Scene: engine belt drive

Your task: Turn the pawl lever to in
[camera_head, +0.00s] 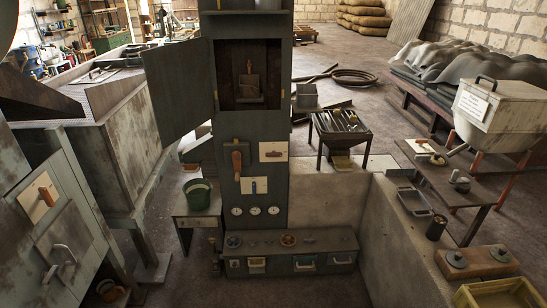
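I cannot tell for sure which handle is the pawl lever. On the tall dark cabinet (263,125) in the middle, an orange-brown handle (237,160) points down. Beside it is a cream plate with a small brown lever (273,154), and below is a pale plate with a blue lever (254,185). Another brown lever (46,196) sits on a cream plate on the grey cabinet at the left. A small lever (249,68) stands on a brown block inside the open upper compartment. Any position labels are too small to read. Neither gripper is in view.
The cabinet door (180,90) stands open to the left. A low console (325,243) with drawers juts out at the base. A green bucket (197,194) stands on a side bench at left. A low concrete wall (385,250) lies right; floor in front is clear.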

